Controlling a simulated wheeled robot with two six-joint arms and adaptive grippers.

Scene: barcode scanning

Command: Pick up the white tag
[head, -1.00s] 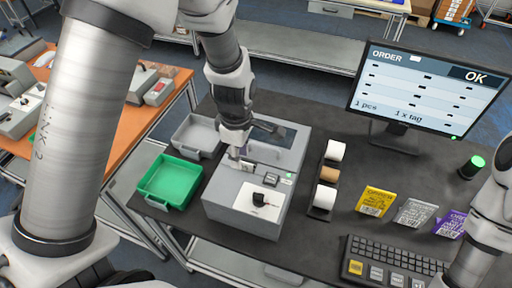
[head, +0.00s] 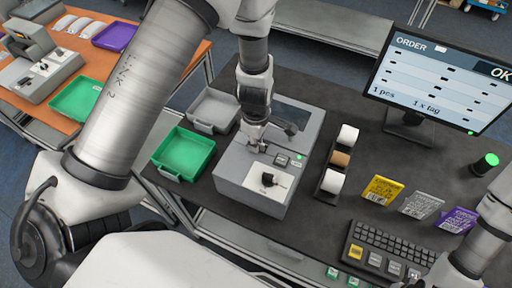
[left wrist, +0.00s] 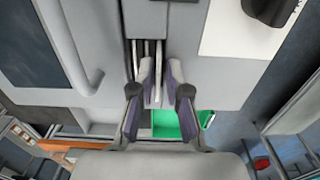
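A grey machine (head: 228,168) stands on the dark table, and its top also shows in the left wrist view (left wrist: 205,85). My left gripper (head: 254,145) points down at the machine's top. In the left wrist view the left gripper's fingers (left wrist: 160,68) are apart, next to narrow slots in the machine. A thin pale strip, which looks like the white tag seen edge-on (left wrist: 157,75), stands between the fingers. I cannot tell whether either finger touches it. In the head view the tag is hidden by the gripper.
A green tray (head: 205,142) and a grey tray (head: 232,104) stand left of the machine. A rack of rolls (head: 326,198), colored packets (head: 382,190), a keyboard (head: 375,237) and a monitor (head: 440,80) reading "1 x tag" are to its right. A black knob (head: 268,179) rises from the machine.

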